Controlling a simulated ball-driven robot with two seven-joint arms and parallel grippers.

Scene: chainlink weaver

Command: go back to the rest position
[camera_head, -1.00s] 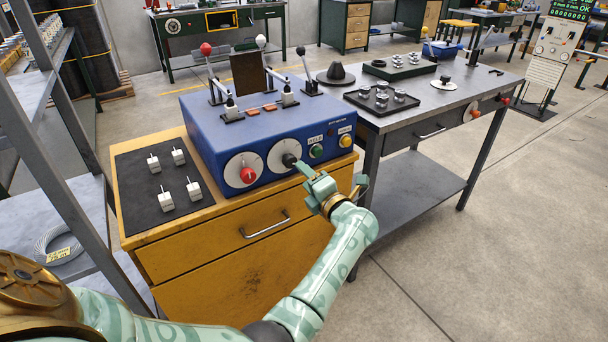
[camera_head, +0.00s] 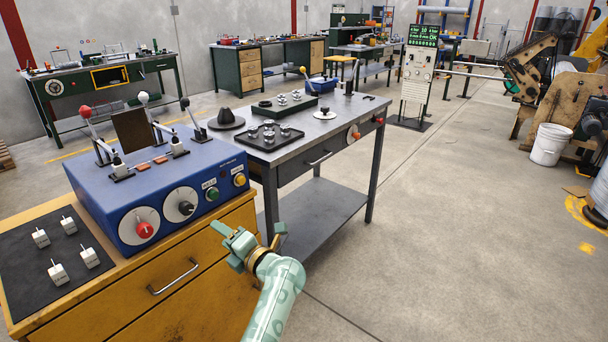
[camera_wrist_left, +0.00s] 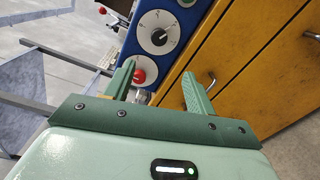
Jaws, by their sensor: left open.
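My left gripper (camera_head: 246,240) is in front of the yellow cabinet (camera_head: 215,285), to the right of the blue control box (camera_head: 150,170). It is open and empty, with its fingers spread apart in the left wrist view (camera_wrist_left: 160,84). The box's red knob (camera_head: 145,230) and black knob (camera_head: 186,208) sit on its front face. In the left wrist view the black knob (camera_wrist_left: 158,37) and red knob (camera_wrist_left: 138,77) lie beyond the fingers, apart from them. My right gripper is not in view.
A grey workbench (camera_head: 318,135) with a dark tray (camera_head: 269,137) stands right of the cabinet. A black mat with several white blocks (camera_head: 59,273) lies on the cabinet's left. A white bucket (camera_head: 549,145) stands far right.

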